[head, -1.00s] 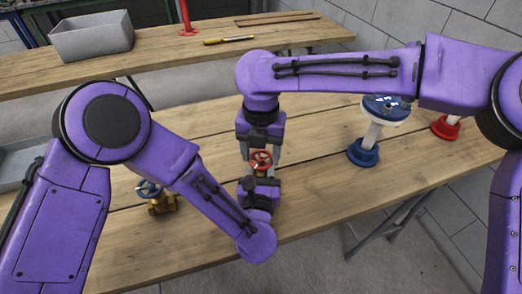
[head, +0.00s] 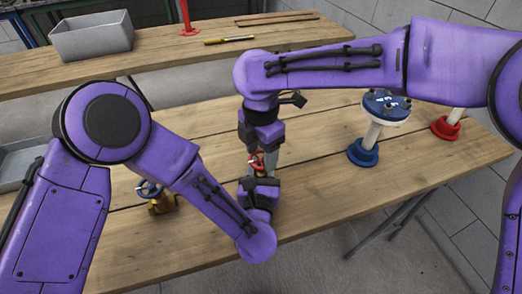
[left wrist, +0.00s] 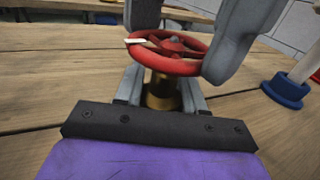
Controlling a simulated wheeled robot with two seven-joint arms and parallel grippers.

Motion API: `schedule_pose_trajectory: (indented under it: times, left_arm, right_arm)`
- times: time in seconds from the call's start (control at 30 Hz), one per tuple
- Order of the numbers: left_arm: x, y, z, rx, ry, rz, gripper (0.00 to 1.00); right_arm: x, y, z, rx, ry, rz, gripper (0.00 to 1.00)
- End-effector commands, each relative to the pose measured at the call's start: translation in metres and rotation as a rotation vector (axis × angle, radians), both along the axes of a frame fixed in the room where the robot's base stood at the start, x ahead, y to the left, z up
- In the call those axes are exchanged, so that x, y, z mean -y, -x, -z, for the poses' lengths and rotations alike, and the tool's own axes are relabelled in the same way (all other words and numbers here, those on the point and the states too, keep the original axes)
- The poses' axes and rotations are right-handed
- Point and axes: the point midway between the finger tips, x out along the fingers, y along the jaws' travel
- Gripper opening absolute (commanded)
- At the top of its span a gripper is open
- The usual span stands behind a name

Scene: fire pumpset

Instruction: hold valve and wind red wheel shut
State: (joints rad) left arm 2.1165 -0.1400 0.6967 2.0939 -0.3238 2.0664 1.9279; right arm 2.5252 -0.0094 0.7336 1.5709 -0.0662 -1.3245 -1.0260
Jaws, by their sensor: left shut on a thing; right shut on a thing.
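The valve with the red wheel (head: 256,161) stands on the wooden table between my two grippers. In the left wrist view the red wheel (left wrist: 168,50) sits on top of a brass valve body (left wrist: 161,92). My left gripper (left wrist: 160,98) is shut on the brass body, low down from the near side. My right gripper (head: 257,154) comes from above, and its grey fingers stand on both sides of the wheel, shut on its rim. A pale mark shows on the wheel's left rim. In the head view most of the valve is hidden by the grippers.
A brass valve with a blue wheel (head: 155,196) stands to the left, near my left forearm. A blue-based stand (head: 363,153) with a blue disc on top and a red-based stand (head: 446,127) are at the right. A grey bin (head: 92,37) is on the back bench.

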Motion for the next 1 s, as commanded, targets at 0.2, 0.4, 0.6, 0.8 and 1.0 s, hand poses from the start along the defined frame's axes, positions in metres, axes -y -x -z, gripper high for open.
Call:
schedule_pose_trajectory:
  times: [0.2, 0.4, 0.6, 0.8, 1.0]
  left_arm:
    - [-0.0011, -0.0008, 0.0001, 0.000, -0.001, -0.004, 0.00]
    - [-0.0011, -0.0008, 0.0000, 0.000, -0.001, -0.004, 0.00]
    - [-0.0012, -0.0008, 0.0000, 0.000, -0.001, -0.004, 0.00]
    - [-0.0009, -0.0006, 0.0000, 0.000, -0.001, -0.003, 0.00]
    - [-0.0005, -0.0003, -0.0001, 0.000, 0.000, -0.002, 0.00]
  right_arm:
    - [-0.0003, 0.0005, -0.0004, -0.001, 0.001, 0.034, 0.32]
    - [-0.0003, 0.0006, -0.0004, -0.001, 0.000, 0.038, 0.32]
    - [-0.0003, 0.0006, -0.0004, -0.001, 0.000, 0.037, 0.32]
    - [-0.0001, 0.0003, -0.0003, 0.000, 0.000, 0.037, 0.88]
    - [-0.0001, 0.0000, -0.0028, 0.001, -0.001, 0.038, 0.88]
